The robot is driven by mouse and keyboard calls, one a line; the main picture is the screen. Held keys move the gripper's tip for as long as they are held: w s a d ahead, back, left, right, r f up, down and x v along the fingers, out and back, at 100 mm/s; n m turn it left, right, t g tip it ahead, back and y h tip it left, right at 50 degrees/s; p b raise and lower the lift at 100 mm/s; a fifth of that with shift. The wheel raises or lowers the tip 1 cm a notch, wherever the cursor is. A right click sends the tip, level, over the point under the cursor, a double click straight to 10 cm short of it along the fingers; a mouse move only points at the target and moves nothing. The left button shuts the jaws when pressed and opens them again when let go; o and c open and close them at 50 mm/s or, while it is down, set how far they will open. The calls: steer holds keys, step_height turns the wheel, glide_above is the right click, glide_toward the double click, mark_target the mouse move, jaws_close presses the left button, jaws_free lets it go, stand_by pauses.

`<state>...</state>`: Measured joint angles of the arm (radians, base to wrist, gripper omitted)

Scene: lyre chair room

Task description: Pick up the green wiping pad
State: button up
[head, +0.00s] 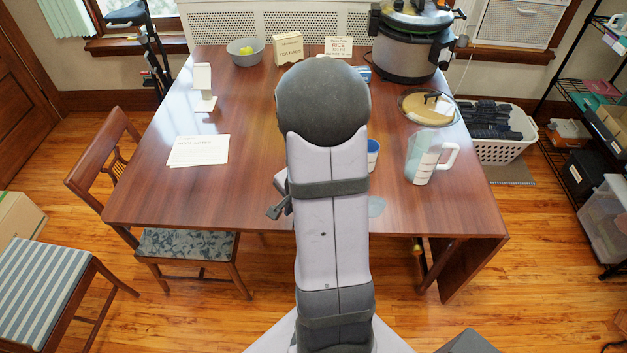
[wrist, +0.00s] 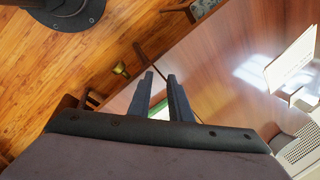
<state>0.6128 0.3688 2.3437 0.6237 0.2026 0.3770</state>
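My gripper (wrist: 160,76) shows in the wrist view with its two dark fingers apart and nothing clearly held between them. A small green patch (wrist: 160,110) shows low between the fingers and is mostly hidden by them; it looks like part of the green wiping pad, but I cannot tell its distance or whether it touches a finger.
The brown table (head: 240,205) bears a clear measuring jug (head: 421,160), a blue cup (head: 373,154), white papers (head: 199,150), a white stand (head: 203,88), a bowl (head: 245,52) and a large cooker (head: 405,50). The left front of the table is clear. A chair (head: 105,165) stands at left.

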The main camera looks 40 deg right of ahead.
steer(key=shift+w+d+r+m+t+h+b, duration=0.1)
steer(key=shift+w+d+m+t+h+b, duration=0.15)
steer(key=shift+w+d+m+h, duration=0.95)
steer(key=shift+w+d+r+m+t+h+b, duration=0.15)
steer(key=shift+d+m+h+b, duration=0.15)
steer(key=shift+d+m, duration=1.85)
steer(key=shift+w+d+r+m+t+h+b, duration=0.2)
steer(key=shift+w+d+m+h, duration=0.45)
steer(key=shift+d+m, duration=1)
steer(key=shift+n, duration=0.3)
steer(key=shift+b+x, duration=0.55)
steer(key=shift+x, duration=1.7)
steer(key=shift+s+d, duration=0.1)
steer(key=shift+d, duration=0.1)
steer(key=shift+c, duration=0.6)
jaws_close()
